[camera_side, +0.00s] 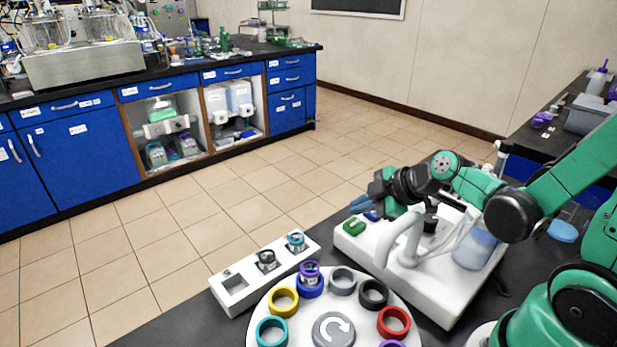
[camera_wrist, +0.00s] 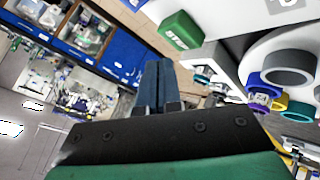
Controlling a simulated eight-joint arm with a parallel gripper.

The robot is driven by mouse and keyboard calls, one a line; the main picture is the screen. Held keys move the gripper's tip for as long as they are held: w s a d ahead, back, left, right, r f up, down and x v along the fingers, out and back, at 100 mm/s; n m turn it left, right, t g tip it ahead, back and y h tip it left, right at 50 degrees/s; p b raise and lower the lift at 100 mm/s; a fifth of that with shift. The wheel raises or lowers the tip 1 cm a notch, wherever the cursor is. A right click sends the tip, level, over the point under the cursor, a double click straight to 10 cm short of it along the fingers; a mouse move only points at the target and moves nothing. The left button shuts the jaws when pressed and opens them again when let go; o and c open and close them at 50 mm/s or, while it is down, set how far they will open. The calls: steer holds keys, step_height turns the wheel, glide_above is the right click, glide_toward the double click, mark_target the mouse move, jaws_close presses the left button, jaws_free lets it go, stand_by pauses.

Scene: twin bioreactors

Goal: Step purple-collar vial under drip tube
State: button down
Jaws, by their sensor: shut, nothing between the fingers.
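The purple-collar vial (camera_side: 310,272) stands upright in the blue ring (camera_side: 311,289) on a round white turntable (camera_side: 258,311). It also shows at the right of the wrist view (camera_wrist: 262,88). The white drip tube (camera_side: 408,236) curves from the white machine (camera_side: 440,306) toward the turntable's back edge, near the grey ring (camera_side: 342,281) and black ring (camera_side: 373,294); its outlet is unclear. A green button (camera_side: 354,227), reading STEP in the wrist view (camera_wrist: 181,29), is on the machine. My gripper (camera_side: 362,205) is shut and empty, just above and behind the button, apart from it in the wrist view (camera_wrist: 158,68).
Yellow (camera_side: 284,301), teal (camera_side: 272,332) and red (camera_side: 394,322) rings sit around the arrow disc (camera_side: 334,330). A white rack (camera_side: 232,299) left of the turntable holds a dark-collared vial (camera_side: 266,259) and a teal-collared vial (camera_side: 296,241), with an empty slot in front.

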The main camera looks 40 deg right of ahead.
steer(key=shift+r, duration=2.25)
steer(key=shift+a, duration=0.1)
steer(key=shift+s+a+m, duration=0.2)
steer(key=shift+a+m, duration=0.05)
steer(key=shift+m, duration=0.25)
steer(key=s+a+m, duration=0.1)
steer(key=m, duration=0.2)
steer(key=s+a+r+m+g+h, duration=0.1)
steer(key=m, duration=0.3)
steer(key=s+a+m+g, duration=0.1)
steer(key=s+m, duration=0.1)
steer(key=m, duration=0.1)
steer(key=shift+a+r+h, duration=0.25)
steer(key=shift+r+h, duration=0.1)
steer(key=shift+h, duration=0.05)
step_height(320, 180, up, 6)
steer(key=n+g, duration=0.7)
steer(key=n, duration=1.1)
glide_above(359, 225)
steer(key=shift+w+a, duration=0.2)
steer(key=shift+w, duration=0.2)
